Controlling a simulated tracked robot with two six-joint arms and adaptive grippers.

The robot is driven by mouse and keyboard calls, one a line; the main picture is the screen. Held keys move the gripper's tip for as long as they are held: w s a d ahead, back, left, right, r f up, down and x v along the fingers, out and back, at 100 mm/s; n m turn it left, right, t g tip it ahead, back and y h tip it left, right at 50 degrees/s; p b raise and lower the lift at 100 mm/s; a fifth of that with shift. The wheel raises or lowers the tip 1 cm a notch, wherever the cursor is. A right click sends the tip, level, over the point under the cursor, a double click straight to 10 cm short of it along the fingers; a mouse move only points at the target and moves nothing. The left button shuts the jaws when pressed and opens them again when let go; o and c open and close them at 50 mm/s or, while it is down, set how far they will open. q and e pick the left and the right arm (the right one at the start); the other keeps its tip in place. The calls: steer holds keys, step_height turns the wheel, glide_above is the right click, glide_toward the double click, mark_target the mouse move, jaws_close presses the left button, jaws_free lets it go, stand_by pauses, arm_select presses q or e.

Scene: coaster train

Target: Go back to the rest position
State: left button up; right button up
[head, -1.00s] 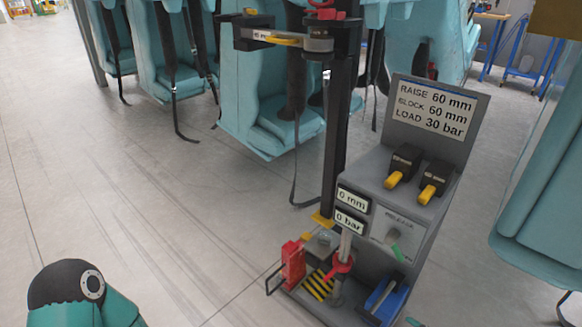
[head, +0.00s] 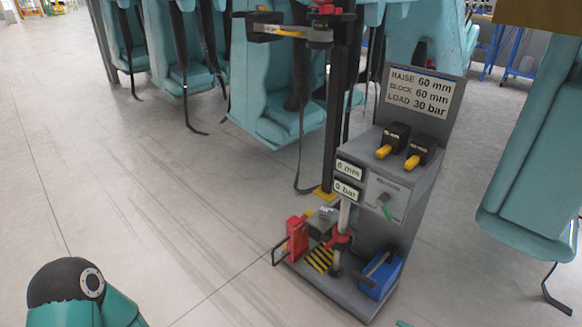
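Neither of my grippers is in view. A teal and black part of my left arm (head: 82,290) shows at the bottom left corner. A sliver of teal, perhaps of my other arm, shows at the bottom edge right of centre. The grey jack station (head: 405,215) stands on the floor right of centre, with a sign (head: 418,95) reading raise 60 mm, block 60 mm, load 30 bar. Its lower display (head: 346,191) seems to read 0 bar; the upper one is too small to read surely. A green-tipped lever (head: 384,202) sits on its front panel.
Two black blocks (head: 391,139) with yellow tabs sit on the station's shelf. A red part (head: 297,238) and a blue box (head: 380,276) are at its base. Teal seats (head: 270,110) hang behind, and another (head: 540,160) at right. The floor at left is clear.

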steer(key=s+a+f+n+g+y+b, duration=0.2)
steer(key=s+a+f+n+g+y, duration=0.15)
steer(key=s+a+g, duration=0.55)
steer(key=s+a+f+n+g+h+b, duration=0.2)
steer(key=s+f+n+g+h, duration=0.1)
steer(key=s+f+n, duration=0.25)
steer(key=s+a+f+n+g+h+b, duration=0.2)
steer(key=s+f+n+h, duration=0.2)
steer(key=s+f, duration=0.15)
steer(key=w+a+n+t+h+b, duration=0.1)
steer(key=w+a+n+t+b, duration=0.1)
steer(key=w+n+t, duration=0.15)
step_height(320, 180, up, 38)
steer(key=p, duration=3.8)
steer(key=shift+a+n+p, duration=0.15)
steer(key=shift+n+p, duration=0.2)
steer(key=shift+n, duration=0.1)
